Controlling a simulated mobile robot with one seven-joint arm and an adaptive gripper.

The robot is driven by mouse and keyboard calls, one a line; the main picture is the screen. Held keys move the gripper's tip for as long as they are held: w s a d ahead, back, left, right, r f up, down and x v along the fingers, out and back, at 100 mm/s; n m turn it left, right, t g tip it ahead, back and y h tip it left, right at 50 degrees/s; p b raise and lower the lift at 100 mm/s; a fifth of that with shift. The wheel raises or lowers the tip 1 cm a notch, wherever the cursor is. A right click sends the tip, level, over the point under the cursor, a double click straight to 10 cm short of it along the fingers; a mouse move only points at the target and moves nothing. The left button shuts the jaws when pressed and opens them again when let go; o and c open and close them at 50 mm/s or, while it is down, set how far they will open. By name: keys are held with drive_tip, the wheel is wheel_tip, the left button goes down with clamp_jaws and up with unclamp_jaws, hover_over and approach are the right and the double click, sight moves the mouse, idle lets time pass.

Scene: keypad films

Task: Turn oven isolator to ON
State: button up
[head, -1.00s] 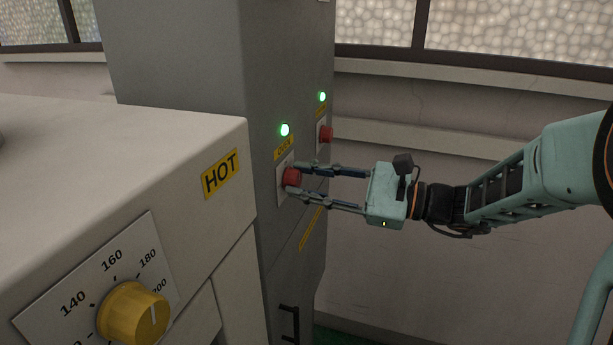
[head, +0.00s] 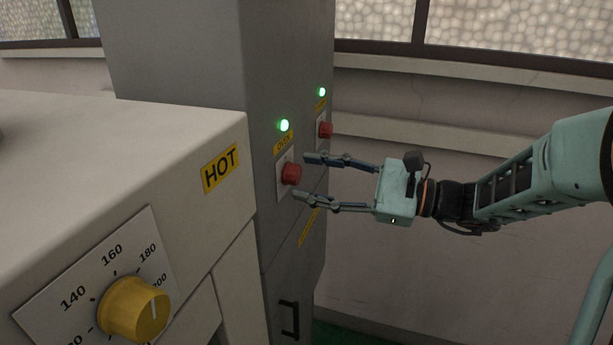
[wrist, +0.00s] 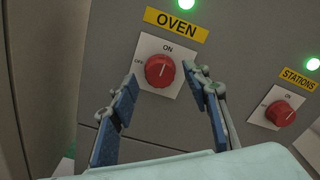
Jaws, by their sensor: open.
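The oven isolator is a red rotary knob (head: 291,173) on a white plate marked OFF and ON, under a yellow OVEN label (head: 284,143) on the grey cabinet. In the wrist view the knob (wrist: 159,70) has its pale pointer line upright, toward ON. A green lamp (head: 285,125) above it is lit. My gripper (head: 309,176) is open and empty, its fingers apart. In the wrist view its fingertips (wrist: 161,81) are on either side of the knob and slightly below it, not touching it.
A second red knob (head: 325,130) labelled STATIONS, with a lit green lamp (head: 322,92), is to the right on the cabinet (head: 230,60). A pale oven (head: 120,140) with a HOT label and yellow dial (head: 134,309) stands at the left. Space right of the cabinet is clear.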

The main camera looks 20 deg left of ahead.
drive_tip(key=d, duration=1)
drive_tip(key=shift+s+d, duration=0.3)
drive_tip(key=shift+s, duration=0.15)
